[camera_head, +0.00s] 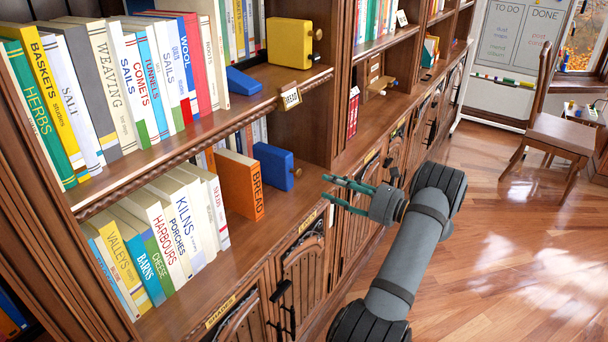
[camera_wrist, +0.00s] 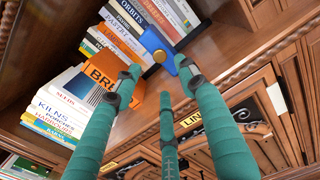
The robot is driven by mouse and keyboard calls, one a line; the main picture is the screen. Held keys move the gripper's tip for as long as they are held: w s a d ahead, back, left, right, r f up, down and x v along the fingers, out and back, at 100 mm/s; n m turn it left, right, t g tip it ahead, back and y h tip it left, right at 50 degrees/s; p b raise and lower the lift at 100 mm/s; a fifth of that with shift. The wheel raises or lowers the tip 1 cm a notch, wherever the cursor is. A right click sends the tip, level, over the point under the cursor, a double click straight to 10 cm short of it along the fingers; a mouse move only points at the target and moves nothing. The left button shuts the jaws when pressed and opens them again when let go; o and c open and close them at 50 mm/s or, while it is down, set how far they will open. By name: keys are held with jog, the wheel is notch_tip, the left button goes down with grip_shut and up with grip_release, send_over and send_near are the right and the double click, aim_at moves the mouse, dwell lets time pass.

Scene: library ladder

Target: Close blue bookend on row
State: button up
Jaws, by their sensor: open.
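The blue bookend (camera_head: 275,166), with a brass knob, stands on the lower shelf, right of the orange BREAD book (camera_head: 239,185). Whether the two touch is unclear. In the wrist view the bookend (camera_wrist: 152,43) shows beyond my spread teal fingers (camera_wrist: 160,82). The orange book (camera_wrist: 108,84) is partly hidden behind the left finger.
The upper shelf (camera_head: 190,138) overhangs the lower one, with a yellow bookend (camera_head: 289,43) and a blue wedge (camera_head: 243,82) on it. Cabinet doors with dark handles (camera_head: 283,291) lie below. A chair (camera_head: 560,130) stands far right; the floor between is clear.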

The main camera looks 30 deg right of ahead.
aim_at(300, 172)
jog(key=p+x, duration=0.1)
jog(key=x, duration=0.9)
jog(key=shift+a+r+p, duration=0.1)
jog(key=shift+p, duration=0.3)
jog(key=shift+c, duration=1.4)
jog(key=c, duration=0.7)
jog(key=shift+r, duration=0.1)
grip_shut()
